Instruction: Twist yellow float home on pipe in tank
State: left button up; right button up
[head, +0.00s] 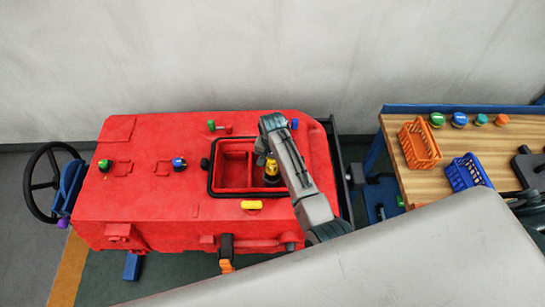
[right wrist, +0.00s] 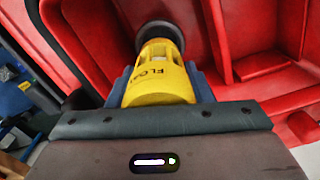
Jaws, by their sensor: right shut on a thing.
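The yellow float (right wrist: 160,78) is a ribbed yellow cage with dark lettering. My right gripper (right wrist: 161,88) is shut on it, with a blue finger on each side. A dark round end (right wrist: 160,36) shows at the float's far side; I cannot tell whether it is the pipe or part of the float. In the head view the float (head: 271,170) is in the right part of the open tank (head: 234,181), below my right wrist. How far it sits on the pipe is hidden. My left gripper is not in view.
The red scrubber body (head: 150,205) surrounds the tank, which has a black rim and red inner dividers. Coloured knobs and a yellow handle (head: 251,204) lie around the opening. At right a wooden bench (head: 440,150) holds an orange basket (head: 419,145), a blue basket (head: 467,173) and several caps.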

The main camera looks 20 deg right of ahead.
jog(key=shift+f, duration=0.1)
jog(key=shift+n, duration=1.1)
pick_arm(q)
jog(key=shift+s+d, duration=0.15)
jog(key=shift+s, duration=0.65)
pick_arm(e)
jog(key=shift+n, duration=0.3)
jog(key=shift+a+n, duration=0.1)
jog(key=shift+n, duration=1.1)
jog(key=n, duration=0.2)
jog(key=shift+n, duration=0.3)
